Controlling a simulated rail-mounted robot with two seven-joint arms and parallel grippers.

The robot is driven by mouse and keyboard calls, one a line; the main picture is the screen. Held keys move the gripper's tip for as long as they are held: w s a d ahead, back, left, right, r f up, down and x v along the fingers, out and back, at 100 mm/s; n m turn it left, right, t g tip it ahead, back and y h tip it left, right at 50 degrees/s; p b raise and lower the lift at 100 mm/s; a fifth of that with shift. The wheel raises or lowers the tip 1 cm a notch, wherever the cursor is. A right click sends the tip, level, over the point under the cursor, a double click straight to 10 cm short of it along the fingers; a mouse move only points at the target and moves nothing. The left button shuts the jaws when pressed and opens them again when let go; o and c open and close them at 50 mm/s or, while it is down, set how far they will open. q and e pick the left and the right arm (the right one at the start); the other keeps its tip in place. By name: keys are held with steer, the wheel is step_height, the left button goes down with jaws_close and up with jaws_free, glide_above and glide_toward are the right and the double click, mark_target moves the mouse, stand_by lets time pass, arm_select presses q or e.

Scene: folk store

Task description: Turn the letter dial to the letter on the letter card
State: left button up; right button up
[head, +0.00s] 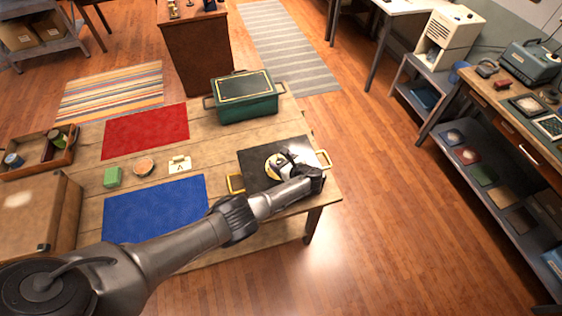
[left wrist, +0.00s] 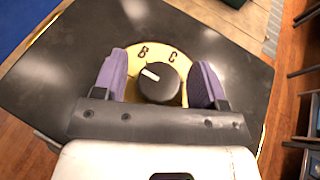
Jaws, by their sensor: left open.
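The letter dial is a black knob (left wrist: 160,84) with a white pointer mark on a yellow disc (left wrist: 131,55), set in a black board (head: 250,160) with yellow handles. In the left wrist view, the letters B and C show on the disc's far side; the pointer slants up-left, to the left of B. The rest of the disc is hidden. My left gripper (left wrist: 161,82) is open, its purple fingers on either side of the knob, with gaps visible. In the head view, my left gripper (head: 283,162) is over the dial. The letter card (head: 180,165) is white with a small dark mark, perhaps A or V.
A green lidded box (head: 245,97) stands behind the board. Red (head: 145,131) and blue (head: 155,208) mats, a green block (head: 112,177) and a round orange-topped item (head: 144,168) lie to the left. A wooden tray (head: 38,153) and brown box (head: 40,213) are at far left.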

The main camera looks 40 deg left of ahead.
arm_select(q)
steer(key=p+v, duration=0.2)
steer(key=v, duration=1.1)
steer(key=shift+d+r, duration=0.2)
steer(key=shift+d, duration=0.15)
